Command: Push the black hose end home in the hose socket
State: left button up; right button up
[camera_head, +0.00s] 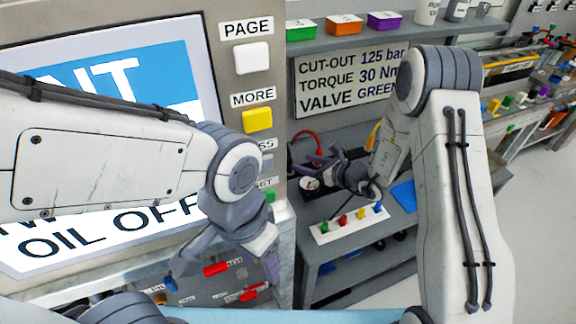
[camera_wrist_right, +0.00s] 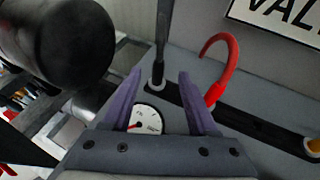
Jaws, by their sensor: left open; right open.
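In the right wrist view a black hose (camera_wrist_right: 163,40) runs down to a pale socket ring (camera_wrist_right: 157,84) on a dark strip. I cannot tell how deep its end sits. My right gripper (camera_wrist_right: 160,73) is open; its two purple fingers stand apart on either side of the hose end, with no grip visible. In the head view my right gripper (camera_head: 322,167) is over the grey bench at the centre, and the hose end cannot be made out there. My left gripper (camera_head: 222,268) is open and empty in front of the panel, low and left of the bench.
A red hose (camera_wrist_right: 226,62) and a yellow fitting (camera_wrist_right: 313,146) stand along the same strip. A round gauge (camera_wrist_right: 148,119) lies near my fingers. A white block with coloured knobs (camera_head: 350,223) is on the bench. A shelf (camera_head: 330,44) with coloured bins runs above.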

aim_at(291, 159)
jog(key=shift+x, duration=0.9)
jog(key=p+x, duration=0.1)
jog(key=x, duration=0.3)
jog(key=shift+a+r+p, duration=0.1)
jog(key=shift+a+p, duration=0.1)
jog(key=shift+p, duration=0.2)
jog(key=shift+w+a+f, duration=0.3)
jog(key=shift+w, duration=0.1)
grip_shut()
